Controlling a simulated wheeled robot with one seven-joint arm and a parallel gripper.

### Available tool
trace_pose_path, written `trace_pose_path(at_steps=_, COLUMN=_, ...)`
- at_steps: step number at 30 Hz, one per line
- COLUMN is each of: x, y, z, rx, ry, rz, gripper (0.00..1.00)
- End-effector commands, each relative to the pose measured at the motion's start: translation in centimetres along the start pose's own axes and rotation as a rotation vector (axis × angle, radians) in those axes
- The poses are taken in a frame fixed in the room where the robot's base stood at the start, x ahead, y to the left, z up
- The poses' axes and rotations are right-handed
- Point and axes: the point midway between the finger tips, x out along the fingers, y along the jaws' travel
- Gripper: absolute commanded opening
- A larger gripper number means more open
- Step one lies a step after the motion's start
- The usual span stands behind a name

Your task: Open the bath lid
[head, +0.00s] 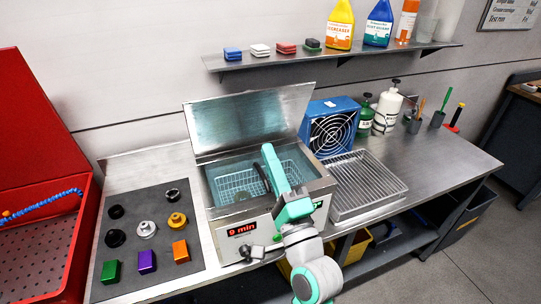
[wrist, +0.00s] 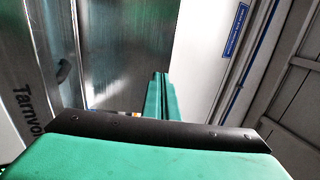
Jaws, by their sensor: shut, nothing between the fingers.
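The bath lid (head: 250,118) is a shiny metal plate. In the head view it stands raised at the back of the bath, tilted back, with the bath opening uncovered. The steel bath (head: 243,212) shows a wire basket (head: 235,183) inside and a red "9 min" display on its front. My teal gripper (head: 268,158) is over the bath opening, in front of the raised lid, and appears apart from it. Its fingers are shut and empty. In the wrist view the gripper (wrist: 159,97) shows with brushed metal, likely the lid (wrist: 130,50), beyond it.
A blue fan unit (head: 333,127) and a wire drying rack (head: 366,188) stand right of the bath. A dark mat (head: 150,262) with knobs and coloured blocks lies left. A shelf (head: 375,55) with bottles hangs above.

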Motion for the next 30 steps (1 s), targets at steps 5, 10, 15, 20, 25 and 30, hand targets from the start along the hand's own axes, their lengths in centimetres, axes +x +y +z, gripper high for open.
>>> trace_pose_path(at_steps=5, x=3.3, y=-0.1, z=0.1, rx=-0.001, ry=-0.003, rz=-0.002, gripper=0.0)
trace_pose_path(at_steps=10, x=6.3, y=-0.1, z=0.1, rx=-0.001, ry=-0.002, rz=-0.002, gripper=0.0)
trace_pose_path(at_steps=15, x=9.0, y=-0.1, z=0.0, rx=-0.002, ry=-0.001, rz=-0.002, gripper=0.0)
trace_pose_path(at_steps=20, x=10.6, y=0.0, z=0.0, rx=0.0, ry=0.0, rz=-0.001, gripper=0.0)
trace_pose_path(at_steps=25, x=11.2, y=0.0, z=0.0, rx=-0.001, ry=0.001, rz=0.0, gripper=0.0)
trace_pose_path(at_steps=30, x=11.3, y=0.0, z=0.0, rx=-0.001, ry=0.001, rz=0.0, gripper=0.0)
